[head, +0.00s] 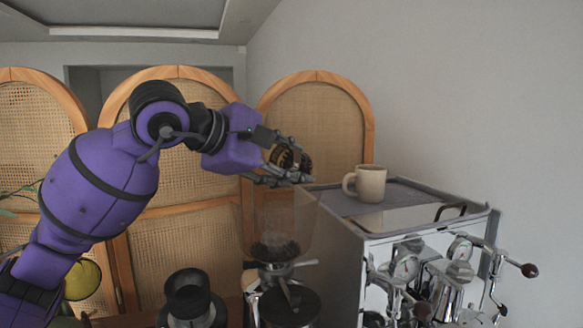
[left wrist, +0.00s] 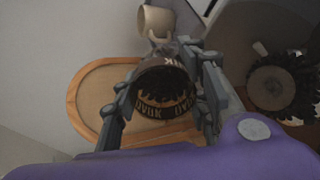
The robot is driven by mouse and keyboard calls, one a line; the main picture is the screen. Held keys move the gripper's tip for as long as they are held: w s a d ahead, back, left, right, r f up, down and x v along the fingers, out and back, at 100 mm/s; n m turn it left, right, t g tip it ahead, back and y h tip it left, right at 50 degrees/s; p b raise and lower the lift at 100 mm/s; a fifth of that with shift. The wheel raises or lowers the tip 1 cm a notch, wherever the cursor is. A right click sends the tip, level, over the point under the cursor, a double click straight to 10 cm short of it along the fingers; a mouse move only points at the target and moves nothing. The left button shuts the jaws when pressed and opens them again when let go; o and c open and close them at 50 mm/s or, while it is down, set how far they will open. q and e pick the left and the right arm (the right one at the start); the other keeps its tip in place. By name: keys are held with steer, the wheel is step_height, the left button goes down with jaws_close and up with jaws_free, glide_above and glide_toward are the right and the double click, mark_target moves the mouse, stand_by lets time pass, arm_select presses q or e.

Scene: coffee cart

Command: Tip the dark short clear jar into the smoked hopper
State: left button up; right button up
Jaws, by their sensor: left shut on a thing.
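My left gripper (head: 284,168) is shut on the dark short clear jar (head: 290,157), with a finger on either side. The jar also shows in the left wrist view (left wrist: 165,88), with dark contents and lettering that reads like "DARK" on its band. It looks tilted; the exact angle is hard to tell. The smoked hopper (head: 296,220) is a see-through funnel below the gripper in the head view, with dark beans at its bottom. In the left wrist view the hopper (left wrist: 262,35) is at the right, apart from the jar. My right gripper is out of view.
A chrome espresso machine (head: 340,250) stands right of the hopper, with a beige mug (head: 370,184) on its top. A black cylindrical item (head: 190,295) stands at the lower left. Wooden cane panels (head: 180,240) are behind.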

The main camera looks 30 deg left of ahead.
arm_select(q)
steer(key=shift+t+b, duration=0.5)
steer(key=shift+b, duration=0.1)
steer(key=shift+r+b, duration=0.15)
steer(key=shift+b, duration=0.25)
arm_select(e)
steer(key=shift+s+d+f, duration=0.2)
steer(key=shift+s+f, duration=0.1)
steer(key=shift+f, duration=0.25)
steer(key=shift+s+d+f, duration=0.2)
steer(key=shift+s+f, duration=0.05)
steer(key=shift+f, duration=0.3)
arm_select(q)
steer(key=shift+s+r+t+b, duration=0.1)
steer(key=shift+s+t+b, duration=0.05)
steer(key=shift+t+b, duration=0.4)
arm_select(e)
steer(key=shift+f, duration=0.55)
arm_select(q)
steer(key=shift+a+h, duration=0.1)
steer(key=shift+h, duration=0.2)
steer(key=shift+s+r+t+b, duration=0.25)
steer(key=shift+t+b, duration=0.6)
steer(key=shift+b, duration=0.7)
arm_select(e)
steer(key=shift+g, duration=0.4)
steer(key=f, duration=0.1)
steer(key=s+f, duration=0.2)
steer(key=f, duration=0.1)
